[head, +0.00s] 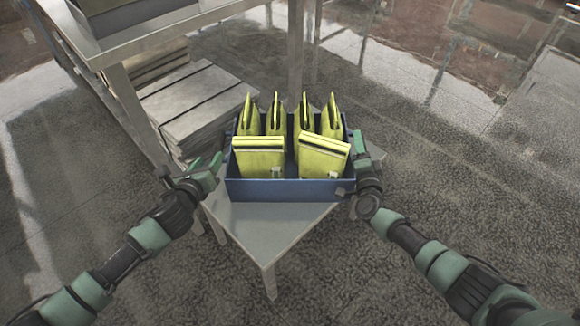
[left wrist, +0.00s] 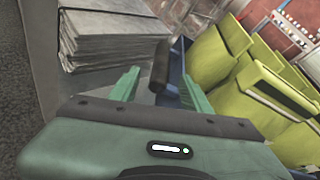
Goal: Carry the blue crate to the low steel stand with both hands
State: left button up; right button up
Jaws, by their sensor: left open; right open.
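The blue crate (head: 290,190) stands on a small grey metal table (head: 270,228) and holds several yellow bags (head: 258,157). My left gripper (head: 211,170) is open at the crate's left side. In the left wrist view its two green fingers (left wrist: 160,90) are spread, with a dark handle bar (left wrist: 160,66) of the crate showing between them. The crate's blue wall (left wrist: 176,70) runs beside the right finger, and the bags (left wrist: 245,85) lie to the right. My right gripper (head: 363,170) is at the crate's right side and open; its contact with the crate is unclear.
A taller steel table (head: 120,45) with a grey box (head: 130,14) stands at the upper left. A stack of grey flat sheets (head: 200,100) lies below and beside it, also seen in the left wrist view (left wrist: 110,35). The floor to the right and in front is clear.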

jog(key=shift+s, duration=0.2)
pick_arm(q)
jog(key=v, duration=0.3)
jog(key=shift+s+a+r, duration=0.1)
jog(key=shift+a, duration=0.05)
pick_arm(e)
jog(key=s, duration=1.1)
jog(key=shift+s+a, duration=0.2)
jog(key=shift+s, duration=0.15)
